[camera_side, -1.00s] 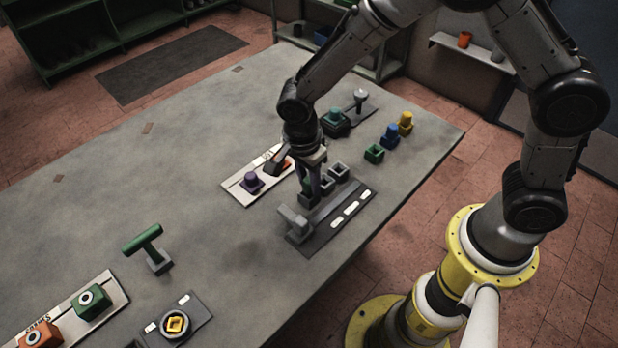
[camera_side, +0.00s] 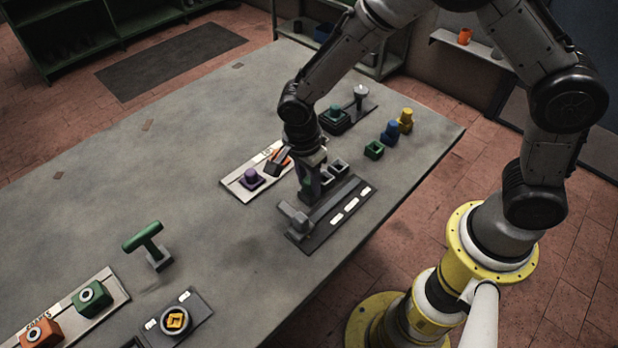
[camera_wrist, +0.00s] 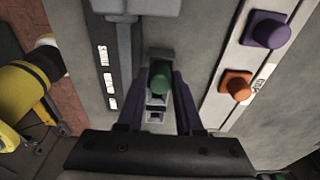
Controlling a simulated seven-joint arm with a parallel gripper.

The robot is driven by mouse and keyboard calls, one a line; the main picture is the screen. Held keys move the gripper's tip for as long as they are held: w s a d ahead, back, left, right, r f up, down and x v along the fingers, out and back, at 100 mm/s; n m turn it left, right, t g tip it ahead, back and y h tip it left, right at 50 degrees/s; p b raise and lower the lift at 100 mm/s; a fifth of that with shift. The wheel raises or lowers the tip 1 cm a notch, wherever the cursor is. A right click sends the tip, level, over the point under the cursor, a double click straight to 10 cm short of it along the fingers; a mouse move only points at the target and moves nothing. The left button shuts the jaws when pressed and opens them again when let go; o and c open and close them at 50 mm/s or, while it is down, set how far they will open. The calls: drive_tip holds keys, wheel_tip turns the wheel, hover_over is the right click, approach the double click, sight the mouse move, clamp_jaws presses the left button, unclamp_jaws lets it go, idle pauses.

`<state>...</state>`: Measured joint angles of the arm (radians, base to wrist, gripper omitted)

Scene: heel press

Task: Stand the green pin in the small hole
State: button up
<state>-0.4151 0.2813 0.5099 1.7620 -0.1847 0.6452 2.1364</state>
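The green pin (camera_wrist: 160,78) stands between my gripper's two dark fingers in the wrist view, its rounded top toward the camera. My gripper (camera_side: 307,178) is closed around it, low over the left end of a row of grey socket blocks. Two of the blocks show to the right of the gripper, the middle one (camera_side: 323,179) and the far one (camera_side: 339,167). They also show in the wrist view, just below the pin, as small square openings (camera_wrist: 156,104). The pin's lower end is hidden, so I cannot tell whether it is in a hole.
A dark rail plate with white labels (camera_side: 345,212) lies in front of the blocks. A pale board (camera_side: 234,186) with a purple knob (camera_side: 250,177) is on the left. Green (camera_side: 374,150), blue (camera_side: 390,132) and yellow (camera_side: 405,119) pieces stand to the right. The table's left middle is clear.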

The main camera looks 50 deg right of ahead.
drive_tip(key=o, duration=0.4)
drive_tip(key=shift+o, duration=0.2)
drive_tip(key=shift+r, duration=0.15)
wheel_tip(320, 180, up, 14)
drive_tip(key=a, duration=0.1)
drive_tip(key=shift+a+f, duration=0.25)
drive_tip(key=shift+a, duration=0.05)
